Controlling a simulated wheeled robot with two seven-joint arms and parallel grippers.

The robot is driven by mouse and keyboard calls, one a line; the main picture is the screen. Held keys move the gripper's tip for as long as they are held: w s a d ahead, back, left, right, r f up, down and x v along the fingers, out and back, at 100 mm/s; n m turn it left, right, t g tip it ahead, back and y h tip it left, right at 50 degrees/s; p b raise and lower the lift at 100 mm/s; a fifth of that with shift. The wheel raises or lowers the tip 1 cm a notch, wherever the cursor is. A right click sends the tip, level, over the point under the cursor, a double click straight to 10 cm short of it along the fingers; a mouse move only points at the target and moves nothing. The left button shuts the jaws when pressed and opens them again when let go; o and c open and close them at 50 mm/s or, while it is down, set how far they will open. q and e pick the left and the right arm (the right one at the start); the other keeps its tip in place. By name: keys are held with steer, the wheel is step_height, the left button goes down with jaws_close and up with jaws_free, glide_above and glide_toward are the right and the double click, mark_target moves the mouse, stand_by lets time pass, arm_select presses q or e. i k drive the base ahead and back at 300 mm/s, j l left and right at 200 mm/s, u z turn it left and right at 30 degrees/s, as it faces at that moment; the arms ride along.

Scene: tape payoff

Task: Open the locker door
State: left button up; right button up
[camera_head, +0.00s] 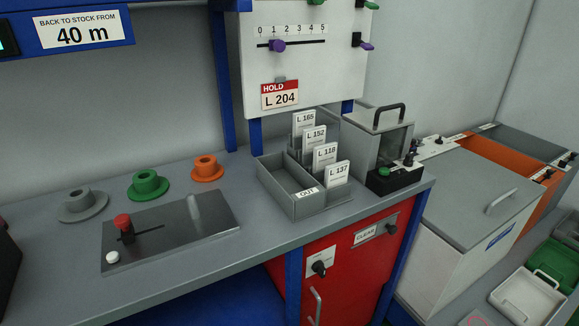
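A red locker (346,270) stands under the right part of the bench, between blue legs. Its front carries a black knob (319,268) on a white plate and a light vertical handle (316,305), cut off by the bottom edge of the view. Another black knob (391,228) sits beside a plate reading CLEAR (365,235) at the upper right of the red front. The door looks shut, though its lower part is out of view. Neither of my grippers is in view.
The grey bench (230,254) overhangs the locker. On it stand a card tray (292,208), a slotted metal plate (190,245) with a red knob, and coloured spools (148,185). A white chest (460,225) with a grey lid stands at the right, near the locker.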

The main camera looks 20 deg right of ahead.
mark_target(357, 262)
steer(key=z, duration=1.25)
steer(key=i+u, duration=0.3)
steer(key=k+j, duration=0.05)
steer(key=k, duration=0.05)
